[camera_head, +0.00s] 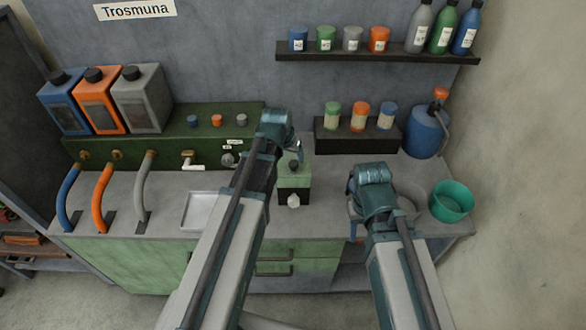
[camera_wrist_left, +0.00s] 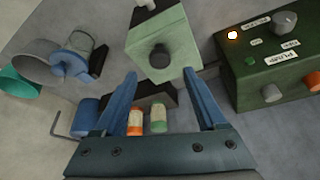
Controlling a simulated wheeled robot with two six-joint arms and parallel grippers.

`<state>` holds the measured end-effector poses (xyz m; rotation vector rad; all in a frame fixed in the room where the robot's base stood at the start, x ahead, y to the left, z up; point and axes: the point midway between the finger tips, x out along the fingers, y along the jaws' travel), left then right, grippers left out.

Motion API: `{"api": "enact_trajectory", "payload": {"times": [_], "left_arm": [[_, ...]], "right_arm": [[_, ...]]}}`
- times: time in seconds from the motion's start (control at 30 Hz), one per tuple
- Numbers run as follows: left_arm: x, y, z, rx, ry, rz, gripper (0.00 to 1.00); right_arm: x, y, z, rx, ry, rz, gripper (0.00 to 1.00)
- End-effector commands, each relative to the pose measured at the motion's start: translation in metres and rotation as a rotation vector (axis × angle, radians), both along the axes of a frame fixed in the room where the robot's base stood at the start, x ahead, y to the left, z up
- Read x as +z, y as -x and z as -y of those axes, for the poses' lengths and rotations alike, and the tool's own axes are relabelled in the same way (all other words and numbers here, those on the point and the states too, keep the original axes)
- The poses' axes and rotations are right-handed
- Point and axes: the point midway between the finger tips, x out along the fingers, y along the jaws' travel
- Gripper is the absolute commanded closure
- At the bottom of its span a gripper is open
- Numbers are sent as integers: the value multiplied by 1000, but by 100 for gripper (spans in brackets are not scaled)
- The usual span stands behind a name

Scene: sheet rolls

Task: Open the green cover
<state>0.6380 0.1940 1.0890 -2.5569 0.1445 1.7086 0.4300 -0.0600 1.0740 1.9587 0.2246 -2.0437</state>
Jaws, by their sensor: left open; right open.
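The green cover, with a black knob (camera_head: 293,165) on it, is the pale green top (camera_head: 303,172) of a small black-fronted box at the centre of the counter. In the left wrist view the green cover (camera_wrist_left: 178,42) fills the top middle, its knob (camera_wrist_left: 158,56) facing the camera. My left gripper (camera_head: 298,149) is above the rear of the box, partly hidden by its arm. In the left wrist view my left gripper (camera_wrist_left: 157,73) is open, with empty space between its fingers and the knob beyond. My right gripper (camera_head: 353,218) is low over the counter to the right, mostly hidden by its wrist.
A dark green control panel (camera_head: 100,147) with pipes stands left of the box. A black rack (camera_head: 343,142) with jars is behind it. A blue jug (camera_head: 423,134) and a teal bowl (camera_head: 452,207) are at right. A metal tray (camera_head: 197,211) lies left of my left arm.

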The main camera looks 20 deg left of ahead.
Motion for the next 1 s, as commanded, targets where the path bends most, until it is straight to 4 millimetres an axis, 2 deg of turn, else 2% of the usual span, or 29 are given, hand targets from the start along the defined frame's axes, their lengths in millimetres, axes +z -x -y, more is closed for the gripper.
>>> {"api": "enact_trajectory", "payload": {"times": [0.03,0.3,0.43,0.73,1.0], "left_arm": [[-15,-5,0,0,0,0,26],[-47,-18,2,0,0,0,26],[-53,-21,3,0,0,0,26],[-52,-22,3,0,0,0,26],[-52,-21,3,0,0,0,75]], "right_arm": [[-15,0,0,2,0,0,50],[-47,0,0,7,2,0,50],[-53,0,0,8,2,0,50],[-52,0,0,7,1,0,50],[-52,0,0,7,1,0,50]]}}
